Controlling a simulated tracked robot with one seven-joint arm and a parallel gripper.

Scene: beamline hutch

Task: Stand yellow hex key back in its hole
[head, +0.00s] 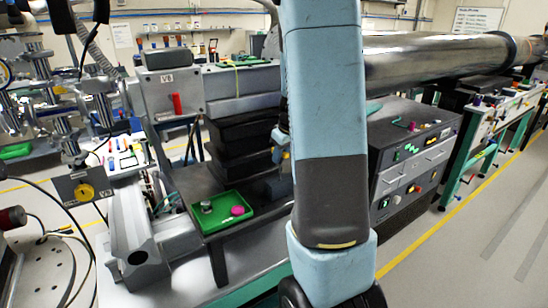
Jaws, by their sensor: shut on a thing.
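I cannot make out the yellow hex key or its hole in the head view. My own large pale-blue arm fills the middle of the picture and covers what lies behind it. A small part of my wrist shows at the arm's left edge, with a yellow patch too small to identify. My gripper's jaws are hidden behind the arm, so I cannot see what is between them.
A green tray (212,222) with a grey knob-like piece (206,207) and a magenta round piece (237,211) sits on the dark bench. A grey block marked V8 (172,92) stands behind it. A control cabinet (410,165) is to the right, below a long metal pipe (430,60).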

